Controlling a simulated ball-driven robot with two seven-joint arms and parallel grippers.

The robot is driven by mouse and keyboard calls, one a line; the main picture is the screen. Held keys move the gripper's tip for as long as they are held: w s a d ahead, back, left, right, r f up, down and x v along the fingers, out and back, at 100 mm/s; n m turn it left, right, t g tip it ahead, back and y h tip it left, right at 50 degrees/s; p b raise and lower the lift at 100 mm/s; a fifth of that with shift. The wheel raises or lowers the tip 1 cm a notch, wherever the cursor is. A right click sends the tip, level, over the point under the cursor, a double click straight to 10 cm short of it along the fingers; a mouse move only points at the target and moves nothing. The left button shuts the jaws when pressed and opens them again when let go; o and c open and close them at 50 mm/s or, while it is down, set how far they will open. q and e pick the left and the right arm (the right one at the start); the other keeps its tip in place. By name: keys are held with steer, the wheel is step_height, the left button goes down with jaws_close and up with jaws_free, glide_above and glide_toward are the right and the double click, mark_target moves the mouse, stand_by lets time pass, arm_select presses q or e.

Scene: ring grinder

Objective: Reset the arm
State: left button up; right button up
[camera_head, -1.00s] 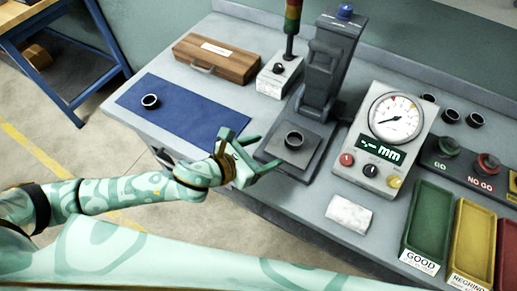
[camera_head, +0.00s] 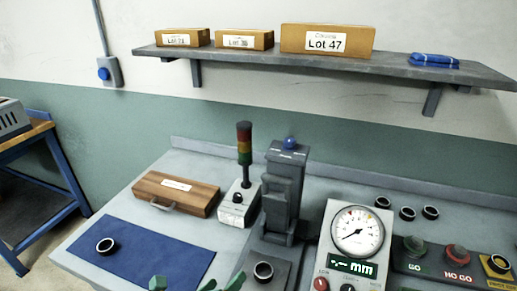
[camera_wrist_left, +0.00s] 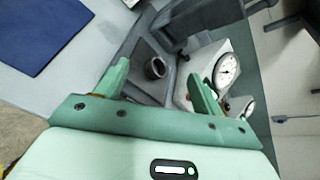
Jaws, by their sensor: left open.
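My left gripper (camera_wrist_left: 158,82) is open, with its two green fingers apart and nothing between them. In the head view its fingertips (camera_head: 197,284) just show at the bottom edge, in front of the grey measuring stand (camera_head: 281,195). A dark ring (camera_head: 263,271) sits on the stand's base; in the left wrist view the ring (camera_wrist_left: 155,68) shows beyond the fingers, apart from them. The rest of my left arm is below the head view. My right gripper is in neither view.
A blue mat (camera_head: 150,252) holds another ring (camera_head: 105,245). A wooden case (camera_head: 176,194), a signal lamp (camera_head: 245,160), a dial gauge (camera_head: 357,232) and several rings stand around the stand. A wall shelf (camera_head: 330,68) carries three boxes and a blue cloth (camera_head: 433,61).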

arm_select(q)
steer(key=s+a+f+n+g+y, duration=0.25)
steer(key=s+a+n+y, duration=0.35)
steer(key=a+n, duration=0.6)
steer(key=s+a+f+n+g+y, duration=0.1)
steer(key=s+a+n+g+y, duration=0.35)
steer(key=a+n, duration=0.75)
steer(key=s+d+f+n+h, duration=0.1)
steer(key=s+d+f, duration=0.1)
steer(key=f, duration=0.6)
steer(key=s+d+f+n+g+h, duration=0.1)
steer(key=s+d+f, duration=0.15)
steer(key=f, duration=0.65)
steer(key=s+d+f+h, duration=0.1)
steer(key=s+d+f, duration=0.1)
steer(key=f, duration=0.6)
steer(key=s+f+n+g+h+b, duration=0.1)
steer(key=s+f+n+g, duration=0.2)
steer(key=s+f, duration=1.4)
steer(key=s, duration=0.3)
steer(key=shift+d+f+n, duration=0.25)
steer(key=shift+f+n, duration=0.05)
steer(key=shift+h, duration=0.25)
